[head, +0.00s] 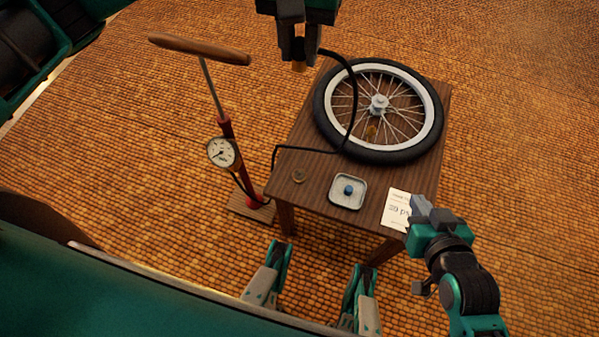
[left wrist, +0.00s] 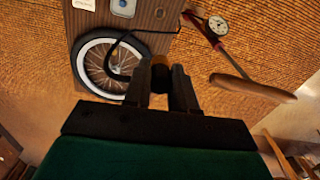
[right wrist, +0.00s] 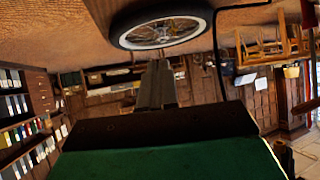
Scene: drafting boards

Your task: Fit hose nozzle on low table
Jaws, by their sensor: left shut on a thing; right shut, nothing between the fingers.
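The low wooden table (head: 310,200) carries a spoked wheel (head: 322,112) with a black tyre, lying flat. My left gripper (head: 299,52) is shut on the hose nozzle (head: 299,67), a dark and brass-coloured end, held above and beyond the wheel's far left side; in the left wrist view the nozzle (left wrist: 160,78) sits between the fingers. The black hose (head: 353,95) curves from it over the wheel and table to the red floor pump (head: 238,165). My right gripper (head: 421,208) is shut and empty above the table's near right corner, partly covering the card.
A small tray (head: 335,202) with a blue cap (head: 348,190), a brass ring (head: 299,176) and a printed card (head: 396,205) lie along the table's near side. The pump stands left of the table, with a gauge (head: 222,153) and wooden handle (head: 200,49).

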